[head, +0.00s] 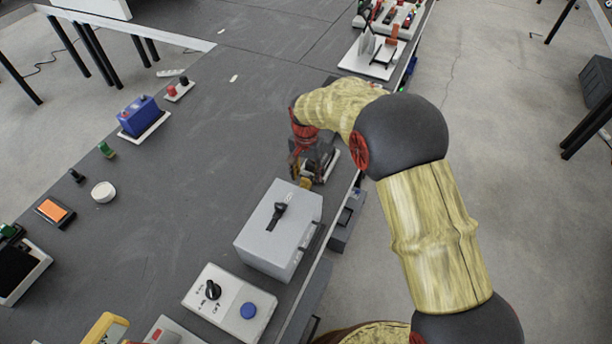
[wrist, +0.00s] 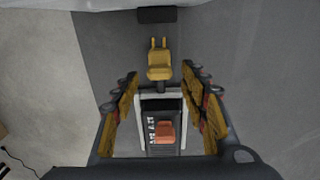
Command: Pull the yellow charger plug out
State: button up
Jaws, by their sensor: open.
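The yellow charger plug (wrist: 160,68) shows in the wrist view, just beyond my fingertips. Its two prongs point toward the top of the picture, bare and apart from a dark block (wrist: 157,14) there. Its lower end meets a dark piece at the edge of a white-framed black unit with an orange-red part (wrist: 164,132). My gripper (wrist: 160,95) is open, one finger on each side of this unit, with nothing gripped. In the head view a small yellow piece (head: 306,183) shows beside my gripper (head: 308,172); my arm partly hides this spot.
A grey box with a black handle (head: 278,228) stands close to my gripper, toward the bottom of the head view. A white panel with a knob and blue button (head: 230,302) lies below it. A blue box (head: 141,117) stands left. The table middle is clear.

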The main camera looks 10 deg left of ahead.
aim_at(306, 178)
notch_tip(306, 178, up, 11)
dwell(0.3)
jog(key=shift+f, duration=0.1)
dwell(0.4)
